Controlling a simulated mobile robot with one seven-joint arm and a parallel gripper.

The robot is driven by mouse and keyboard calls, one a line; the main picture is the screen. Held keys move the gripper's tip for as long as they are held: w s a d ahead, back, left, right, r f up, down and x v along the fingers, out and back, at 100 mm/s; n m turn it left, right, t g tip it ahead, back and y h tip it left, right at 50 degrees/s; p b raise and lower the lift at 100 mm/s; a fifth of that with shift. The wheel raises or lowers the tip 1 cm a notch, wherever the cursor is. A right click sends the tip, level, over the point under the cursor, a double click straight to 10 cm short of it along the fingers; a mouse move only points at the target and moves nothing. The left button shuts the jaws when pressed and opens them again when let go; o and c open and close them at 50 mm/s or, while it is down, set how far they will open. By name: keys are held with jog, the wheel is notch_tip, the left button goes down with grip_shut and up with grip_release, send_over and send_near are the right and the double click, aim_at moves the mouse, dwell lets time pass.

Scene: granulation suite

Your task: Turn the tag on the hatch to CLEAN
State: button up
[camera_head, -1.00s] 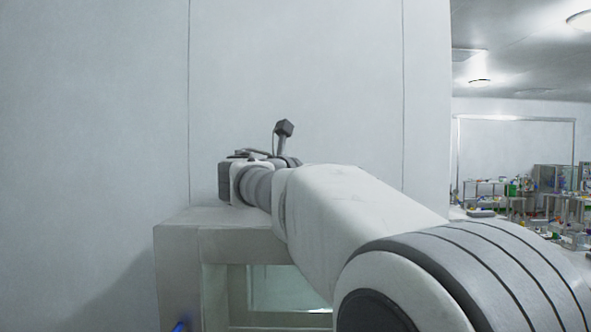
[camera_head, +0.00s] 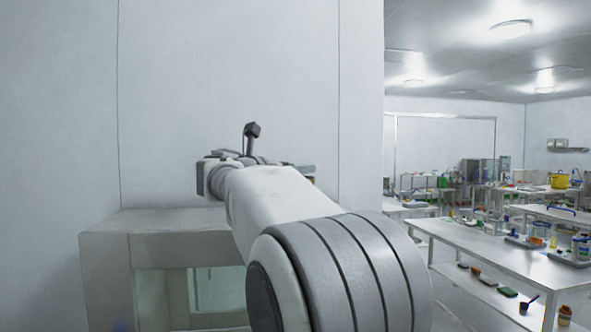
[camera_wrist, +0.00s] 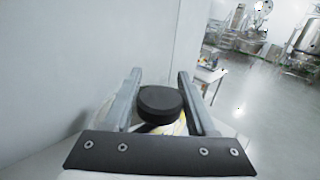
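The hatch (camera_head: 105,262) is a pale box with a glazed opening against the wall, lower left in the head view. My arm covers part of it. In the wrist view my gripper (camera_wrist: 159,74) has its two grey fingers apart. A round black knob-like piece (camera_wrist: 160,98) sits between them, with a bit of yellow and white beneath. I cannot tell whether the fingers touch it, or whether it belongs to the tag. In the head view my fingers are hidden behind the wrist, above the hatch's top. No tag lettering can be read.
A plain white wall (camera_head: 230,75) with vertical seams rises behind the hatch. To the right, a long steel bench (camera_head: 490,250) bears bottles and small items, with more on its lower shelf. More benches stand farther back. The wrist view shows open floor (camera_wrist: 250,100) on the right.

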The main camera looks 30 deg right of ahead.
grip_shut()
